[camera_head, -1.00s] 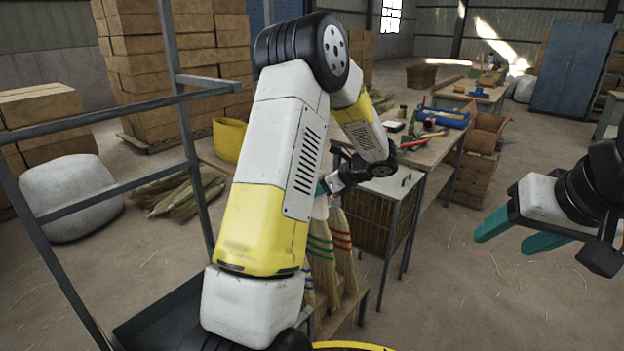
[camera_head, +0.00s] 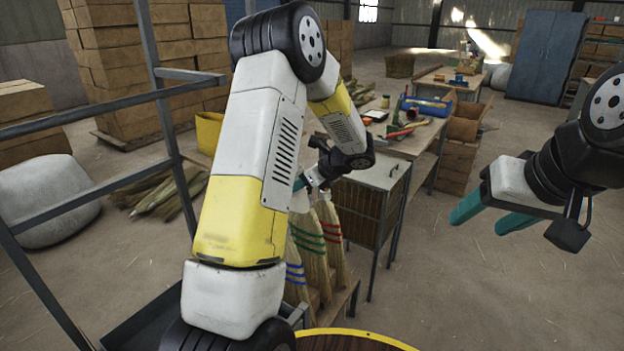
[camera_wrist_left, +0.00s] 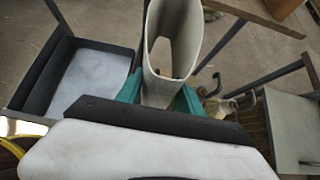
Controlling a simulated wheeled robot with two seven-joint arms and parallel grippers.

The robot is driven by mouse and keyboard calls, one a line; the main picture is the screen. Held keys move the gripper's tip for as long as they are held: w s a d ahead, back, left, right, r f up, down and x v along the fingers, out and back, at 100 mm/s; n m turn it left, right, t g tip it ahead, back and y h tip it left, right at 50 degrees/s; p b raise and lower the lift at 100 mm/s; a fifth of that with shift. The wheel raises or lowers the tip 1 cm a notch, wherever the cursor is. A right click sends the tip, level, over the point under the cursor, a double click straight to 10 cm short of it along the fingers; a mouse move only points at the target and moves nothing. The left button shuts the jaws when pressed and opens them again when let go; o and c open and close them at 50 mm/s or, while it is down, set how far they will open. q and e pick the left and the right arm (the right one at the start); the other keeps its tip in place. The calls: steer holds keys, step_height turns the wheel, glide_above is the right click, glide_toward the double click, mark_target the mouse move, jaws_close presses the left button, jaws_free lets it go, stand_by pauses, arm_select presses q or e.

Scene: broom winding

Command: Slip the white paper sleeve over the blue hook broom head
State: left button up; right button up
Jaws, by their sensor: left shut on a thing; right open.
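The white paper sleeve (camera_wrist_left: 172,50) is an open, flattened tube in the left wrist view, its oval mouth facing the camera. My left gripper (camera_wrist_left: 160,92) is shut on it, teal fingers on either side. In the head view my left gripper (camera_head: 306,184) is above the standing brooms, partly hidden by my arm. The blue-banded broom (camera_head: 296,283) stands at the left of the group, its upper part and any hook hidden by my arm. I cannot tell whether sleeve and broom touch. My right gripper (camera_head: 478,220) is open and empty, well to the right.
Green-banded (camera_head: 309,243) and red-banded (camera_head: 331,236) brooms stand close beside the blue-banded one. A cabinet (camera_head: 372,180) and a cluttered workbench (camera_head: 425,145) are behind them. A metal frame (camera_head: 160,100) rises at left. A dark tray (camera_wrist_left: 115,60) lies below the sleeve. Floor at right is clear.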

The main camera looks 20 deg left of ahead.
arm_select(q)
steer(key=shift+f, duration=3.65)
steer(key=shift+f, duration=0.1)
glide_above(297, 258)
steer(key=d, duration=0.1)
steer(key=shift+s+d+f, duration=0.1)
steer(key=shift+s+f, duration=0.05)
steer(key=shift+f, duration=2.05)
steer(key=shift+s+f, duration=0.1)
steer(key=shift+f, duration=2.1)
steer(key=shift+f, duration=0.1)
steer(key=shift+f, duration=6.4)
